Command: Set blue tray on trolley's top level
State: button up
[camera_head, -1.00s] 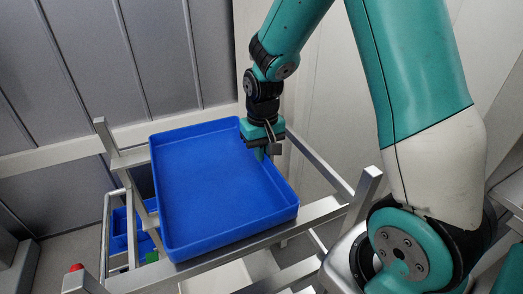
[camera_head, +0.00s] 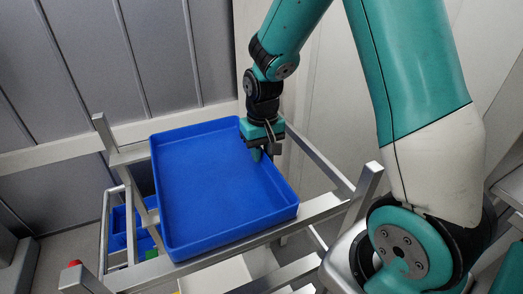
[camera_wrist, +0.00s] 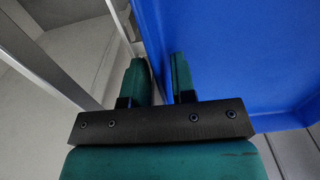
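The blue tray (camera_head: 215,190) is an empty, shallow rectangular tray lying on the top bars of the metal trolley (camera_head: 325,208), between its corner posts. It looks roughly level. My gripper (camera_head: 263,150) is at the tray's right wall, towards the far corner, pointing down. In the wrist view, my gripper's two green fingers (camera_wrist: 160,78) stand apart on either side of the wall of the tray (camera_wrist: 235,60), one outside and one inside. A gap shows between them, and they do not look clamped on the wall. The tray's underside is hidden.
Lower in the trolley, a smaller blue container (camera_head: 120,228) and a green item (camera_head: 151,254) show beneath the tray. A red knob or cap (camera_head: 74,264) is at lower left. A grey panelled wall (camera_head: 80,70) stands close behind.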

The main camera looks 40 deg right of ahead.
jog(key=shift+o, duration=0.7)
notch_tip(320, 180, up, 16)
jog(key=p, duration=1.4)
jog(key=s+a+r+n+y+b, duration=0.1)
jog(key=s+a+n+y+b, duration=0.3)
jog(key=s+a+n+b, duration=0.5)
jog(key=s+a+b, duration=0.3)
jog(key=s+a, duration=0.5)
jog(key=s, duration=0.2)
jog(key=shift+s+r, duration=0.3)
jog(key=shift+r, duration=0.1)
